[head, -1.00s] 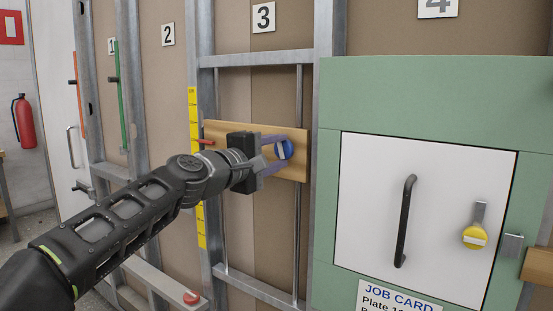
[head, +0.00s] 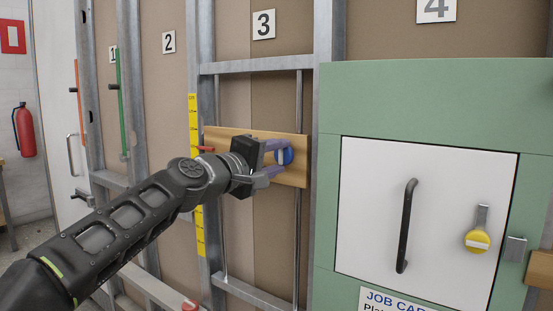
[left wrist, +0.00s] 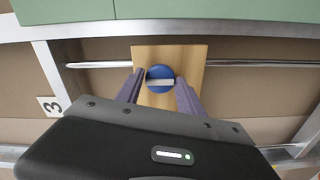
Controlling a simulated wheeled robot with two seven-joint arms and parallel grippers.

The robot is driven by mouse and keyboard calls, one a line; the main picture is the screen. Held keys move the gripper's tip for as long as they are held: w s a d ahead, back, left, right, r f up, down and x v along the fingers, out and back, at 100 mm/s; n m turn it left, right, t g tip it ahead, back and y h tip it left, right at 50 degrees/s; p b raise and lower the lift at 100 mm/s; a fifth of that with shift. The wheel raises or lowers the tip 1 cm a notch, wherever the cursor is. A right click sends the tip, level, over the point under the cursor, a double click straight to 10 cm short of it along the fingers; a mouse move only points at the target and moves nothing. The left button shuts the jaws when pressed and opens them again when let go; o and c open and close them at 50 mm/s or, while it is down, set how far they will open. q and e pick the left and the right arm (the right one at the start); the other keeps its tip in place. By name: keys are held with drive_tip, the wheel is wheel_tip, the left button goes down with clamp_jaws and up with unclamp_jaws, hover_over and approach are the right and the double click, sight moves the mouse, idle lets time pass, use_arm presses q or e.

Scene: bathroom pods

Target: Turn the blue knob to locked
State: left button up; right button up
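The blue knob (head: 285,157) is mounted on a wooden board (head: 298,175) below the number 3 sign. It also shows in the left wrist view (left wrist: 160,74), with a pale bar across its face that runs side to side there. My left gripper (head: 276,161) is at the knob, its two purple fingers one on each side of it. In the left wrist view the fingers stand apart with the knob between them, and a small gap shows beside it. No locked or unlocked marking is readable. My right gripper is not in view.
A small red lever (head: 205,149) is at the board's left end, beside a yellow scale strip (head: 194,120). Metal studs and rails frame the board. To the right is a green panel (head: 400,95) with a white door (head: 365,210), black handle (head: 406,225) and yellow knob (head: 478,240).

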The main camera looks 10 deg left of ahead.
use_arm(q)
drive_tip(key=o, duration=0.4)
drive_tip(key=shift+c, duration=0.2)
drive_tip(key=shift+s+a, duration=0.25)
drive_tip(key=shift+s, duration=0.3)
drive_tip(key=b+v, duration=0.2)
drive_tip(key=v, duration=0.4)
drive_tip(key=shift+s, duration=0.3)
